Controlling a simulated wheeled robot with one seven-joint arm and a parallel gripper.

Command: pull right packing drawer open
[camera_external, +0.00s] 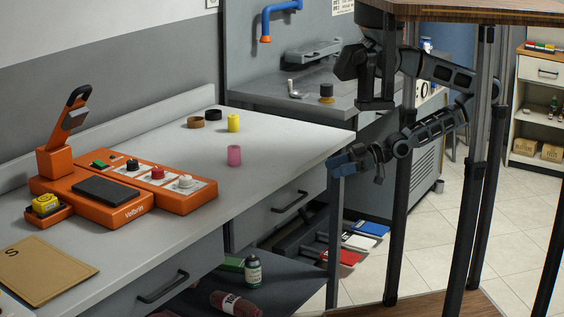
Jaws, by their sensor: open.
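The right packing drawer (258,222) is under the right part of the grey worktop, with a dark bar handle (290,202) across its front. The drawer looks closed, its front close to the line of the worktop's edge. My gripper (338,165) is open and empty. It is by the worktop's front right corner, above and to the right of the handle in the picture and apart from it. The fingertips look bluish and are small in this view.
A left drawer with its own handle (163,287) is nearer the camera. A lower shelf holds a bottle (253,272). Tiled floor lies to the right.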

